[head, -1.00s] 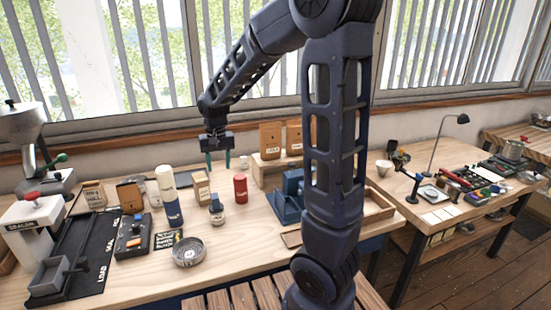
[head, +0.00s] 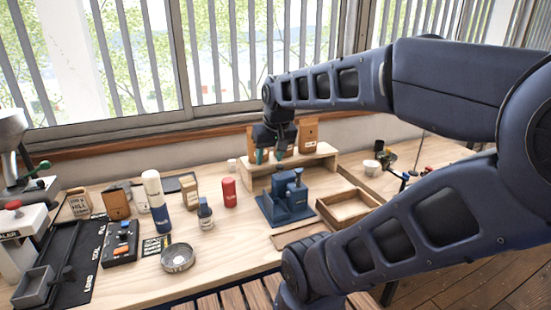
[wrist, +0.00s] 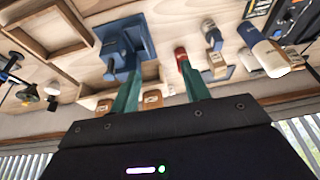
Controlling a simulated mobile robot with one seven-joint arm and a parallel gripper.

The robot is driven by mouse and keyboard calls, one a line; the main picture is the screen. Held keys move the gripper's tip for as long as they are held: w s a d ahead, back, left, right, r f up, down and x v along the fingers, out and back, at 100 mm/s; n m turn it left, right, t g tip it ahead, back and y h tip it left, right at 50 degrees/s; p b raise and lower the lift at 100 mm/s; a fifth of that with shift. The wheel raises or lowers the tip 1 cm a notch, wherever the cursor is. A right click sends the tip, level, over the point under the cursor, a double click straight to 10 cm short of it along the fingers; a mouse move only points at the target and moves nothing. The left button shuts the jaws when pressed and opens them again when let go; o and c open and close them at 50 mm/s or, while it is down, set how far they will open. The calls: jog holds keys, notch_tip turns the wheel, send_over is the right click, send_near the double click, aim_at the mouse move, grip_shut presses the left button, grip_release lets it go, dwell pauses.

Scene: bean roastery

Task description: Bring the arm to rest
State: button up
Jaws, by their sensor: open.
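My gripper (head: 269,156) hangs above the back of the workbench (head: 225,262), in front of the wooden shelf riser (head: 300,168) and above and behind the blue fixture (head: 287,197). Its two green fingers point down, apart, with nothing between them. In the wrist view the open fingers (wrist: 158,92) show, with the blue fixture (wrist: 124,48) to their left and a red canister (wrist: 181,58) beyond them. My arm spans the right half of the head view and hides part of the bench and the side table.
Brown bags (head: 308,134) stand on the riser.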

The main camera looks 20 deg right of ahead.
jog(key=shift+s+d, duration=0.25)
jog(key=shift+s, duration=0.3)
jog(key=shift+s+d, duration=0.2)
jog(key=shift+s, duration=0.3)
